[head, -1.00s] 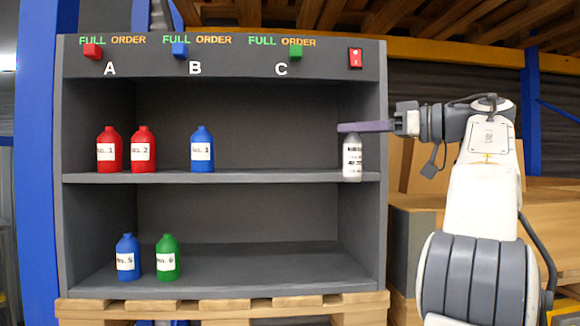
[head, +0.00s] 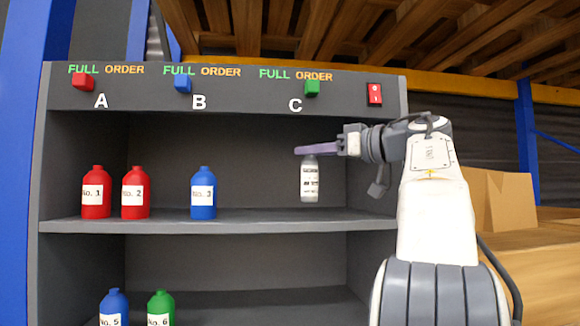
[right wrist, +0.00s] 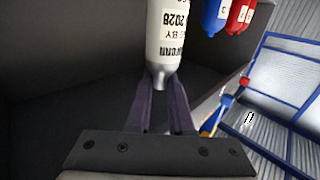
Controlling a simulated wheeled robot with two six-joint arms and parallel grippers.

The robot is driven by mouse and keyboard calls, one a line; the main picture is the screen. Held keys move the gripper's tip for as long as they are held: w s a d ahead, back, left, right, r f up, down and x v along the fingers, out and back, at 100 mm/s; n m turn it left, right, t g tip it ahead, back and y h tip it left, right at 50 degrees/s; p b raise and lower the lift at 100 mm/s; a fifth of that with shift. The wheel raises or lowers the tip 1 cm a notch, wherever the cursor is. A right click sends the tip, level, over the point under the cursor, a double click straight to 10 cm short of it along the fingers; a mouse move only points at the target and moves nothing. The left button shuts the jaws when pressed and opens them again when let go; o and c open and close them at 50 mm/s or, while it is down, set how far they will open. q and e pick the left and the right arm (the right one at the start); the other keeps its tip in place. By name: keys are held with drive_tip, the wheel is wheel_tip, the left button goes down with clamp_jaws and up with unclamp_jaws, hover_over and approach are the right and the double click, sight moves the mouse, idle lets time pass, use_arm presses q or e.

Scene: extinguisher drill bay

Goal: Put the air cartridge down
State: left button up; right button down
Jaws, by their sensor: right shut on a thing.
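The air cartridge (head: 310,184) is a small pale grey bottle with a printed white label. My right gripper (head: 304,151) is shut on its narrow neck. It hangs upright in the upper compartment under the letter C, its base seeming to be a little above the upper shelf (head: 255,218). In the right wrist view the cartridge (right wrist: 167,45) appears neck down between the two purple fingers of the right gripper (right wrist: 160,92). My left gripper is not in view.
On the upper shelf stand red bottles No. 1 (head: 96,195) and No. 2 (head: 135,195), and blue bottle No. 3 (head: 203,195). Blue No. 5 (head: 114,305) and green No. 6 (head: 160,305) stand below. The cabinet's right side wall (head: 390,160) is close to my arm.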

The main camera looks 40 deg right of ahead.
sight(317, 168)
drive_tip(key=w+a+f+p, duration=0.1)
drive_tip(key=w+f, duration=0.2)
drive_tip(key=w, duration=0.1)
drive_tip(key=shift+w+f, duration=0.3)
drive_tip(key=shift+w, duration=0.1)
drive_tip(key=shift+a, duration=0.1)
drive_tip(key=c, duration=0.8)
unclamp_jaws()
drive_tip(key=shift+f, duration=0.15)
drive_tip(key=b+v, duration=0.3)
drive_tip(key=v, duration=0.8)
drive_tip(key=shift+s, duration=0.5)
